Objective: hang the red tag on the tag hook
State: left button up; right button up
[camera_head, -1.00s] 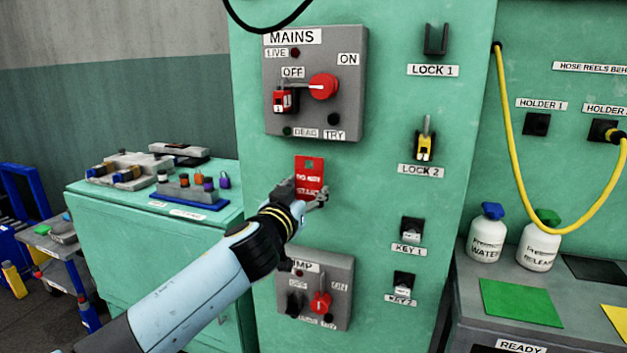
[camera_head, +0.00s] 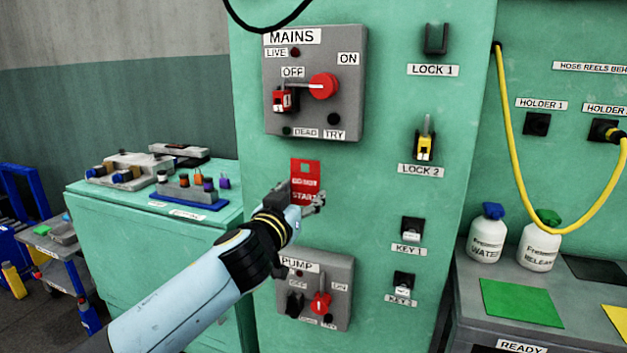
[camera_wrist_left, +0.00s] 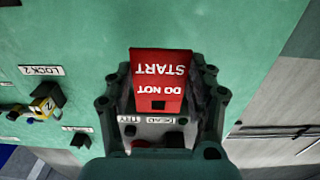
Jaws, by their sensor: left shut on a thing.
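The red tag (camera_head: 305,177) reads "DO NOT START" and has a square hole near its top. My left gripper (camera_head: 302,198) is shut on its lower part and holds it roughly upright in front of the green cabinet, below the MAINS box (camera_head: 350,105) and above the PUMP box (camera_head: 340,268). In the left wrist view the tag (camera_wrist_left: 160,72) shows upside down between the fingers, its hole clear of them. I cannot make out a tag hook in either view. My right gripper is not in view.
A red padlock (camera_head: 285,101) hangs at the OFF side of MAINS. A yellow padlock (camera_head: 424,148) sits at LOCK 2; the LOCK 1 holder (camera_head: 436,38) is empty. Key holders (camera_head: 412,229) are to the right. A yellow hose (camera_head: 515,165) loops farther right.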

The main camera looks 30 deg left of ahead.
aim_at(304, 193)
pick_arm(q)
jog(key=shift+b+v, duration=0.35)
jog(key=shift+v, duration=1.95)
jog(key=shift+w, duration=0.1)
jog(key=p+x, duration=0.1)
jog(key=x, duration=0.4)
jog(key=shift+w+a, duration=0.1)
jog(key=shift+w, duration=0.15)
jog(key=shift+s, duration=0.15)
